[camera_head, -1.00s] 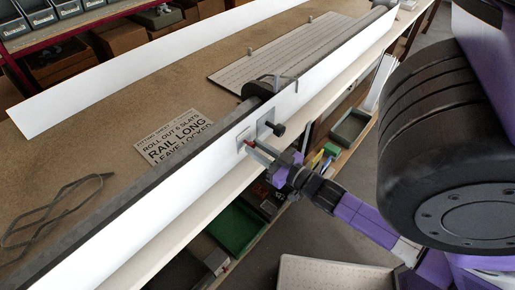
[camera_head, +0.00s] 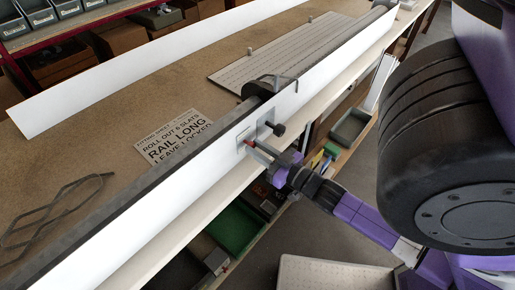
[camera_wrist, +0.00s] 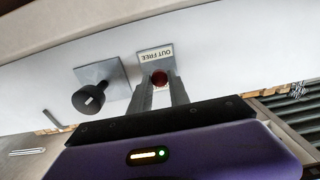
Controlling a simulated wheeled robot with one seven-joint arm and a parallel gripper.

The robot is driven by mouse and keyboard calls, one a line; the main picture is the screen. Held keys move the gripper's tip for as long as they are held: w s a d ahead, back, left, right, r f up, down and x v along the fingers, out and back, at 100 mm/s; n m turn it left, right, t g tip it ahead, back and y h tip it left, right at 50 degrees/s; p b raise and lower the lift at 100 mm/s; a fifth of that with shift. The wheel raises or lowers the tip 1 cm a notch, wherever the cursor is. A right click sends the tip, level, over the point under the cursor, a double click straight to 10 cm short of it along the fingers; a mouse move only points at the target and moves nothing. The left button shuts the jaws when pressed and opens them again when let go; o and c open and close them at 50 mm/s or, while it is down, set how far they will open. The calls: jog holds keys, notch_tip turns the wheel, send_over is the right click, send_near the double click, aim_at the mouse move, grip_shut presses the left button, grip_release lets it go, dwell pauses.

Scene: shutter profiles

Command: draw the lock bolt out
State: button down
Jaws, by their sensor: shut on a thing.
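The lock bolt shows as a round dark-red knob (camera_wrist: 159,78) on a small grey plate marked "OUT FREE" (camera_wrist: 157,55), on the white board's front face. In the head view a red spot of it (camera_head: 249,142) shows at my fingertips. My gripper (camera_wrist: 160,88) is shut on the knob, with one finger on each side of it. It also shows in the head view (camera_head: 257,149), reaching in from the lower right. The bolt's shaft is hidden behind the knob and fingers.
A black knob (camera_wrist: 90,97) on a square grey plate sits close beside the bolt. The long white board (camera_head: 190,190) runs along the bench edge. A printed sign (camera_head: 174,137) and a slatted panel (camera_head: 280,62) lie on the bench. Bins (camera_head: 236,228) stand below.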

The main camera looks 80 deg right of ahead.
dwell(0.4)
jog(key=shift+v, duration=1.3)
jog(key=c, duration=1.2)
grip_release()
jog(key=shift+c, duration=0.2)
